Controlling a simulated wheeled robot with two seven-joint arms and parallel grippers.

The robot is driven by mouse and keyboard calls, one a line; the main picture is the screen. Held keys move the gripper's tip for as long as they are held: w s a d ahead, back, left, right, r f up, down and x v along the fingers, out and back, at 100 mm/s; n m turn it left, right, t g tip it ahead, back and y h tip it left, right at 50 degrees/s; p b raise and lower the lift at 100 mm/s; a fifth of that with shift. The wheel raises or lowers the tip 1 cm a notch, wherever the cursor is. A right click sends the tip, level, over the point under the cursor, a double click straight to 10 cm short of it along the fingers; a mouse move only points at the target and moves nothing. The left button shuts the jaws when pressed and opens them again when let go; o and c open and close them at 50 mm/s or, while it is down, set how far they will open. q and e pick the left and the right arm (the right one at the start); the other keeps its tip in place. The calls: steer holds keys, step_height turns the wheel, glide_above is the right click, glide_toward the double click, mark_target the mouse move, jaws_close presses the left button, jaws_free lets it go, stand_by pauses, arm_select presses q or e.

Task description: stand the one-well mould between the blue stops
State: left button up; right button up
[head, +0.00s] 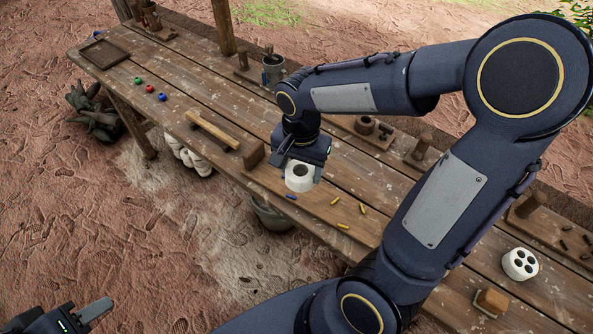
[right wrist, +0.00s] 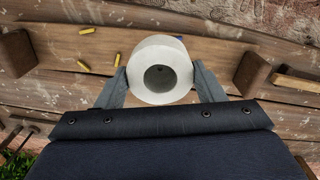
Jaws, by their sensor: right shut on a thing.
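The one-well mould (head: 299,184) is a white round block with a single dark hole. My right gripper (head: 301,173) is shut on it, one finger on each side; the mould also shows in the right wrist view (right wrist: 160,88). It is upright over a plank at the table's front edge; I cannot tell whether its underside touches. One blue stop (head: 291,197) shows just in front of it, and a bit of blue shows behind its rim in the right wrist view (right wrist: 179,37). Any other blue stop is hidden. My left gripper (head: 92,316) is at the bottom left, partly cut off, away from the table.
Several yellow stops (head: 343,226) lie to the right on the plank. A wooden block (head: 254,154) stands just left of the mould, with a wooden-handled tool (head: 213,131) beyond. A white several-well mould (head: 520,264) stands far right. A metal bucket (head: 272,70) stands behind.

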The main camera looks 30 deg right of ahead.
mark_target(297, 166)
steer(key=w+f, duration=0.1)
steer(key=w+d+f, duration=0.1)
steer(key=w+f, duration=0.2)
steer(key=f, duration=0.1)
steer(key=shift+w+d+f, duration=0.15)
steer(key=shift+d+f, duration=0.1)
steer(key=shift+d, duration=0.05)
steer(key=shift+w+f, duration=0.2)
steer(key=shift+f, duration=1.55)
steer(key=shift+f+b, duration=0.25)
steer(key=shift+b, duration=0.05)
steer(key=o, duration=1.1)
steer(key=shift+r, duration=0.2)
